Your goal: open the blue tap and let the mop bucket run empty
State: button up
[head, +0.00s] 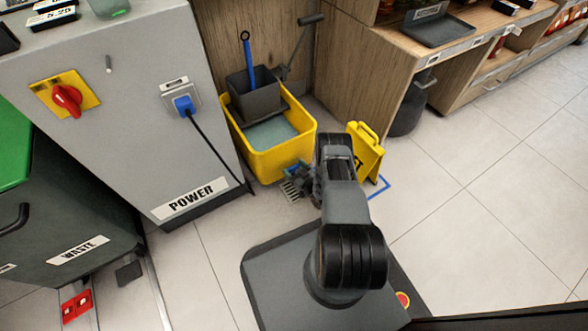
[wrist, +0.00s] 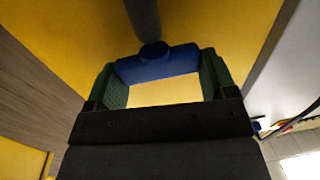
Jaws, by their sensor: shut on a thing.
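The yellow mop bucket (head: 268,164) stands by the power cabinet, with grey-blue water (head: 270,133) inside. My gripper (head: 297,170) is low at its front right side, and my arm covers part of that area. In the wrist view, the blue tap (wrist: 158,64) is a crossbar in front of the yellow bucket wall (wrist: 230,25). My gripper's green finger pads (wrist: 160,72) are shut on the two ends of this bar. The bar lies nearly level, slightly tilted. I see no running water. A floor grate (head: 290,190) lies below my gripper.
The grey power cabinet (head: 130,110) stands left of the bucket, with a blue plug (head: 184,104) and hanging black cord. A yellow floor sign (head: 366,152) stands just right of my arm, near blue floor tape (head: 379,188). Tiled floor (head: 480,220) is clear to the right.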

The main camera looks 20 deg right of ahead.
dwell(0.4)
jog(key=o, duration=0.9)
jog(key=shift+c, duration=0.2)
